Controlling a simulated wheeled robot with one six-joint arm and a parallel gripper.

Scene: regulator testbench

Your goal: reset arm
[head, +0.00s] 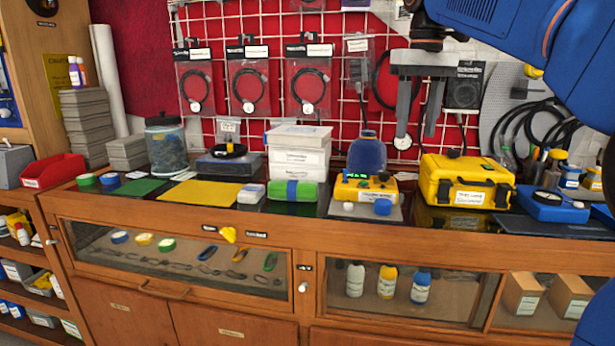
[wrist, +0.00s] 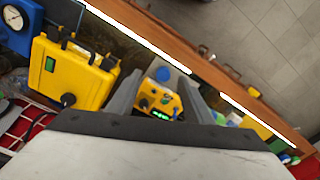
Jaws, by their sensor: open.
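My gripper (head: 418,132) hangs from my blue arm at the upper right of the head view, fingers pointing down. The two grey fingers are apart with nothing between them. It is in front of the red grid wall, above the bench and near the yellow case (head: 466,182). In the wrist view the open fingers (wrist: 160,85) frame a yellow device with a green display (wrist: 158,100), which lies beyond them. That device (head: 366,187) also shows on the bench in the head view, left of the yellow case. The yellow case (wrist: 72,72) is at left in the wrist view.
The wooden bench (head: 180,228) has glass-fronted compartments. A blue rounded object (head: 367,152), stacked white boxes (head: 298,150) and a blue gauge device (head: 552,205) stand on it. Bagged cables (head: 248,80) hang behind. A yellow mat (head: 205,193) lies at left. Open floor (wrist: 270,45) shows in the wrist view.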

